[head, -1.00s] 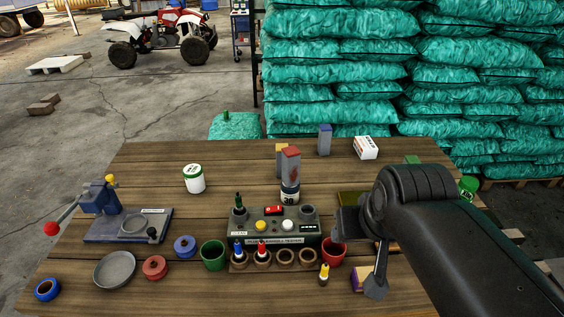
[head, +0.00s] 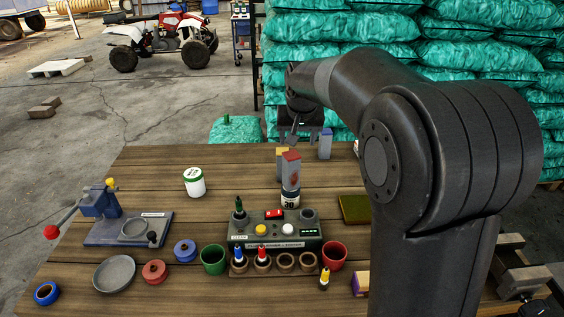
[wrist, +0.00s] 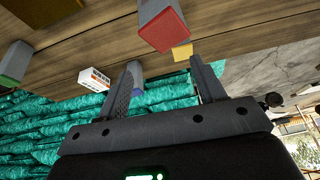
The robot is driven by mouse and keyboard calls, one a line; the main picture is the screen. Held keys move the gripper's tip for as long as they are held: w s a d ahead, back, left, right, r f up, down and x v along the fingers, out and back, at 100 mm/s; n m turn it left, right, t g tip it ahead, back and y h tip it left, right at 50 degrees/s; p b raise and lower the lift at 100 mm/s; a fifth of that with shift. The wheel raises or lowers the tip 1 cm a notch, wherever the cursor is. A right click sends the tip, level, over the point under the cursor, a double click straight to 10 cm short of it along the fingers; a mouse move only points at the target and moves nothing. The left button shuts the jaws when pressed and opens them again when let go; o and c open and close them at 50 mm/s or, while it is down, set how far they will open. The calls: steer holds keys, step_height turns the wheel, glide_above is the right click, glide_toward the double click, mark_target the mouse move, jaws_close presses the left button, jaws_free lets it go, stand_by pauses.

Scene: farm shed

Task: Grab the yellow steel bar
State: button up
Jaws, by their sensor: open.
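The yellow steel bar (head: 282,158) stands upright near the back of the table, a grey bar with a yellow top. A red-topped bar (head: 291,170) stands in front and hides part of it. In the wrist view the yellow top (wrist: 182,52) shows just past the red top (wrist: 163,28). My gripper (head: 297,130) is beyond the two bars, near the table's back edge, left of a blue-topped bar (head: 326,144). In the wrist view its two fingers (wrist: 164,66) are apart with nothing held. The yellow top lies beyond the fingertips.
In the wrist view the blue-topped bar (wrist: 137,76) appears close to one finger. A white box (wrist: 93,78) and a green-topped block (wrist: 14,62) are farther off. A grey tester (head: 270,228) with bottles stands in front of the bars. A white jar (head: 195,182) is to the left.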

steer(key=w+a+f, duration=0.1)
steer(key=w+f, duration=0.2)
steer(key=f, duration=0.1)
steer(key=w+a+f, duration=0.1)
steer(key=w+f, duration=0.3)
steer(key=f, duration=0.1)
steer(key=w+a+f, duration=0.1)
steer(key=w+f, duration=0.3)
steer(key=f, duration=0.1)
steer(key=shift+a+f, duration=0.25)
steer(key=shift+a, duration=0.05)
steer(key=shift+c, duration=0.5)
steer(key=c, duration=1.1)
steer(key=shift+c, duration=0.2)
steer(key=shift+r, duration=0.15)
